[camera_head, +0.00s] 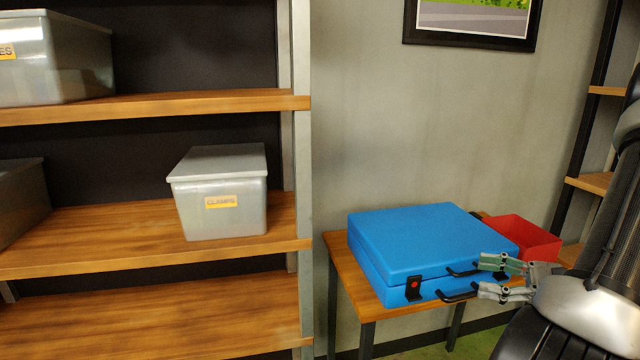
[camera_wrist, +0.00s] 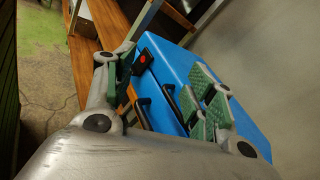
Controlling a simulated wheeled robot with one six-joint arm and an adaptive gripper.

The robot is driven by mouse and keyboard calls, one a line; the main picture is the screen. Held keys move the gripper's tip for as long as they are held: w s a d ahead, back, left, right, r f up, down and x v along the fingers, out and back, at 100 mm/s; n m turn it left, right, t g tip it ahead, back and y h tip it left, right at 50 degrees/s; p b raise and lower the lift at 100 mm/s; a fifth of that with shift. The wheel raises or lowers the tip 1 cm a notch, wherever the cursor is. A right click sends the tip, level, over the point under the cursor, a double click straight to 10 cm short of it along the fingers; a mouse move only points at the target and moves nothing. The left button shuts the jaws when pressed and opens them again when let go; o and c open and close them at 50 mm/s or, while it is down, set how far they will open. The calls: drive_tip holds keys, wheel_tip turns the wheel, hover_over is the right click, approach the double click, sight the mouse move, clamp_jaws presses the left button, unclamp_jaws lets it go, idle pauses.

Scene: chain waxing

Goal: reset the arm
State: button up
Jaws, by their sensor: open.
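My gripper (camera_head: 492,277) is open and shows at the right in the head view, in front of the right front of a blue case (camera_head: 415,240). Its fingers overlap the case's black handles in the picture; I cannot tell whether they touch. The case is shut, with a black latch and red button on its front, and lies on a small wooden table (camera_head: 347,268). In the wrist view, my gripper's green-padded fingers (camera_wrist: 165,95) stand wide apart, with the blue case (camera_wrist: 178,65) and its dark handles beyond and between them.
A red open bin (camera_head: 527,238) stands right behind the case. A wooden shelf unit (camera_head: 150,262) on the left holds grey lidded boxes, one a clamps box (camera_head: 222,190). Another shelf (camera_head: 592,183) stands at the far right. A framed picture (camera_head: 473,20) hangs on the wall.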

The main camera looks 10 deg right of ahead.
drive_tip(key=s+a+r+n+g+h, duration=0.6)
drive_tip(key=a+r+n+g, duration=0.2)
drive_tip(key=a+n+g, duration=0.25)
drive_tip(key=s+d+r+n+t+h, duration=0.1)
drive_tip(key=s+r+n+t+h, duration=0.2)
drive_tip(key=r+n+t+h, duration=0.2)
wheel_tip(320, 180, up, 5)
drive_tip(key=n+h, duration=0.3)
drive_tip(key=n, duration=0.2)
drive_tip(key=shift+s, duration=0.15)
